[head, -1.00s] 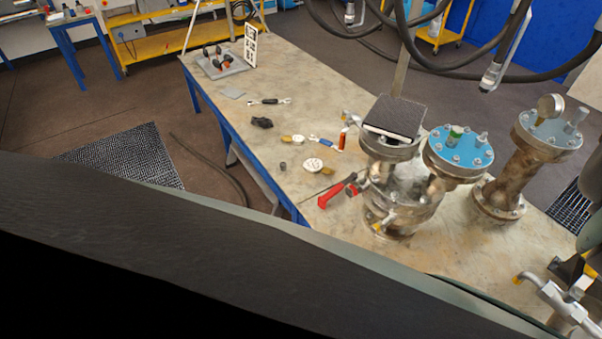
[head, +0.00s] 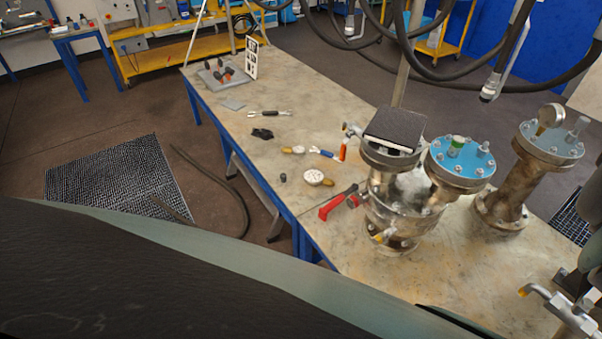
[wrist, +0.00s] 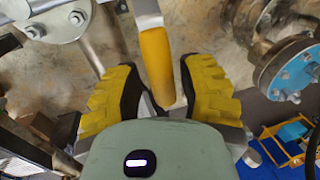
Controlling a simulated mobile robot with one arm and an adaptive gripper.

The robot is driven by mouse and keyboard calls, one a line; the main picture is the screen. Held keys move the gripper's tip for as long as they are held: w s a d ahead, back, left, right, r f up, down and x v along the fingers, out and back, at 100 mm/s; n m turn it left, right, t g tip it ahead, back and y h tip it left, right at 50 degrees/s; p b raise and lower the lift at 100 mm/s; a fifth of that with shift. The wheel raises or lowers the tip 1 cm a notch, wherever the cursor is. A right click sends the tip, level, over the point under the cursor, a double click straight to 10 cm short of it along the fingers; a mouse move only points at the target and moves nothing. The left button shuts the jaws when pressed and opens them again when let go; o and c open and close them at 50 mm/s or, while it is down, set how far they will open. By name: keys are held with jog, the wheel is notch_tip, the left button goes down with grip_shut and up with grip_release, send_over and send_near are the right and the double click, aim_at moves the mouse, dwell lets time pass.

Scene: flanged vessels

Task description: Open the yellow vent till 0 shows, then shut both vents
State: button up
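In the wrist view a yellow handle sleeve (wrist: 157,62) on a pale lever runs down between the two yellow-padded fingers of my gripper (wrist: 160,100). The gripper is open, with gaps visible beside the sleeve; whether a finger touches it I cannot tell. Another yellow-tipped metal fitting (head: 526,290) is at lower right. A round gauge (head: 550,115) stands on the right-hand vessel (head: 505,185); its reading is not legible.
A dark-topped box (head: 396,128) sits on the vessel beside a blue flange (head: 461,158). A red-handled tool (head: 337,203) lies left of the vessel. Small tools and fittings are scattered across the table (head: 300,85). Black hoses (head: 470,78) hang above. In the wrist view a blue flange (wrist: 295,72) is at right.

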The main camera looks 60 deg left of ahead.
jog(key=shift+o, duration=1)
jog(key=shift+r, duration=0.1)
notch_tip(320, 180, up, 7)
jog(key=d, duration=0.1)
jog(key=shift+d+r, duration=0.15)
jog(key=shift+d, duration=0.05)
jog(key=shift+w, duration=0.1)
